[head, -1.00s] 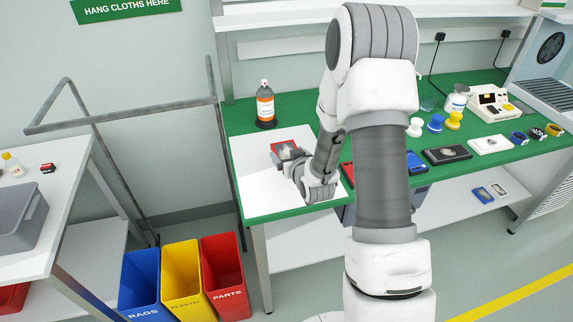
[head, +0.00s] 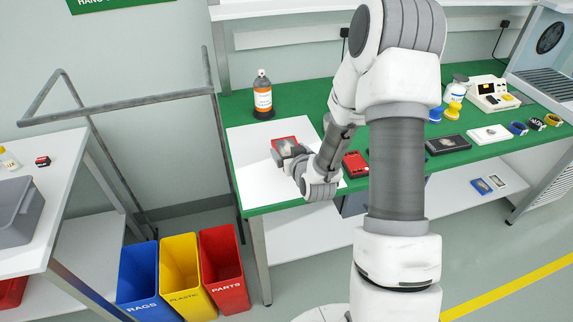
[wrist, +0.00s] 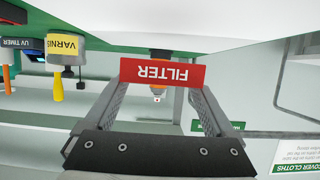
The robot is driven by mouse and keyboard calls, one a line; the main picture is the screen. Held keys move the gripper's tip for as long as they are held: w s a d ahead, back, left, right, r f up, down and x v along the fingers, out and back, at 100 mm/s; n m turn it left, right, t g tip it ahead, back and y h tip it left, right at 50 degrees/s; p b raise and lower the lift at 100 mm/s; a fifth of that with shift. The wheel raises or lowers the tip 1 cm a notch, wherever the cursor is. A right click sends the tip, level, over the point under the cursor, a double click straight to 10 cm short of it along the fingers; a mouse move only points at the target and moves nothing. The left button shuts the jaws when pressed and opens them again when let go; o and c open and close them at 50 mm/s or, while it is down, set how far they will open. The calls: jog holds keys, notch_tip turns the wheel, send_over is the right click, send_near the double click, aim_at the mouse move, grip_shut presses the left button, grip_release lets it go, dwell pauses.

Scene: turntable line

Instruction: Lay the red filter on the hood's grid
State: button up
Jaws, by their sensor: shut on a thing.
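The red filter (wrist: 162,72), its label reading FILTER upside down, is between the fingertips of my gripper (wrist: 160,88) in the wrist view. The gripper is shut on it. In the head view the filter (head: 284,142) shows as a small red piece at my gripper (head: 290,152), over the white sheet on the green bench. I cannot tell its height above the sheet. The hood (head: 552,40) stands at the far right end of the bench, partly cut off by the picture edge. Its grey slatted grid (head: 545,84) looks bare where it shows.
An orange-labelled bottle (head: 262,97) stands behind the white sheet (head: 245,165). To the right are a red case (head: 355,165), a black case (head: 447,145), a white case (head: 489,134), spools, tape rolls and a white device (head: 493,94). Several bins (head: 180,270) stand on the floor left.

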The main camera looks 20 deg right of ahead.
jog(key=shift+s+a+f, duration=0.3)
jog(key=shift+a+f, duration=0.15)
jog(key=shift+f, duration=1.9)
jog(key=shift+f+b, duration=0.15)
jog(key=shift+b, duration=0.2)
jog(key=o, duration=1.1)
